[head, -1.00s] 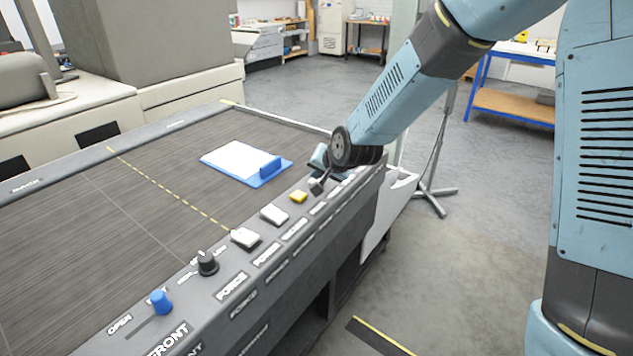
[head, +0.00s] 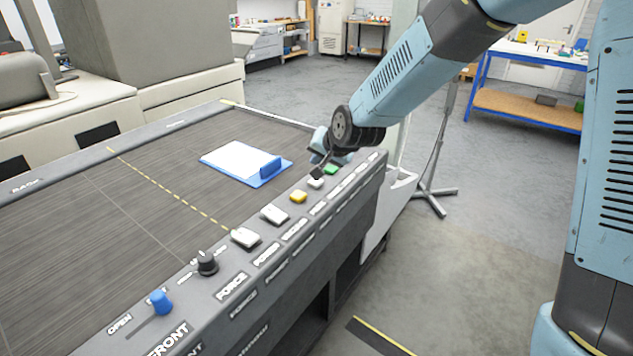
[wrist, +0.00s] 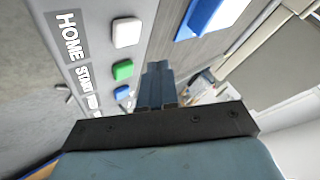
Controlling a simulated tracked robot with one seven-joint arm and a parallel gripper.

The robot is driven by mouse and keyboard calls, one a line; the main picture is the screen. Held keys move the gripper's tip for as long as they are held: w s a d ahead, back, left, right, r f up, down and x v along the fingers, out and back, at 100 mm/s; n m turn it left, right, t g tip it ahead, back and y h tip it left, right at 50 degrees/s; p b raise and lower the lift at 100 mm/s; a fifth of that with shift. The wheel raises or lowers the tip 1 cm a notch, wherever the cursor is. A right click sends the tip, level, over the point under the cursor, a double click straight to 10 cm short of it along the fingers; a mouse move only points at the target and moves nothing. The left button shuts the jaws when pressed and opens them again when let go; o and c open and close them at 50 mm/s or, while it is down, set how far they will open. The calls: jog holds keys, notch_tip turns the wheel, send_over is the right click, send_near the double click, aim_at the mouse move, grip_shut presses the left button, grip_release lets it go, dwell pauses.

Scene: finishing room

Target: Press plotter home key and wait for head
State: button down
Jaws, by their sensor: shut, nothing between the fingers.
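The plotter's front panel (head: 230,262) carries a row of keys. The home key (wrist: 127,32) is white, beside the HOME label (wrist: 68,35) in the wrist view; in the head view it is the white key (head: 315,183) between the yellow and green keys. My gripper (head: 317,174) is shut and empty, its dark tip close behind and above the home key. In the wrist view my gripper (wrist: 157,66) points up the picture, to the right of the key row, apart from the home key. Contact cannot be told in the head view. I cannot make out the plotter head.
A green START key (wrist: 123,70) and a blue key (wrist: 122,92) sit beside the home key. A yellow key (head: 298,196) lies on its other side. A blue clipboard (head: 262,182) with white paper lies on the bed. A stand (head: 436,190) is on the floor to the right.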

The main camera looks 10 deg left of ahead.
jog(key=shift+r, duration=1)
jog(key=shift+d, duration=0.1)
jog(key=s+d+r+h, duration=0.1)
jog(key=s+d+r, duration=0.1)
jog(key=d+r, duration=0.35)
jog(key=s+d+r+h, duration=0.1)
jog(key=s+d+r, duration=0.1)
jog(key=d, duration=0.7)
jog(key=s+d+r+h, duration=0.2)
jog(key=s+d+r, duration=0.1)
jog(key=d, duration=0.5)
jog(key=s+d+r+g+h, duration=0.1)
jog(key=s+d+r+h, duration=0.1)
jog(key=s+d, duration=1.4)
jog(key=shift+s+d+r, duration=0.25)
jog(key=shift+s+r, duration=0.3)
jog(key=shift+s, duration=0.55)
jog(key=shift+a, duration=0.1)
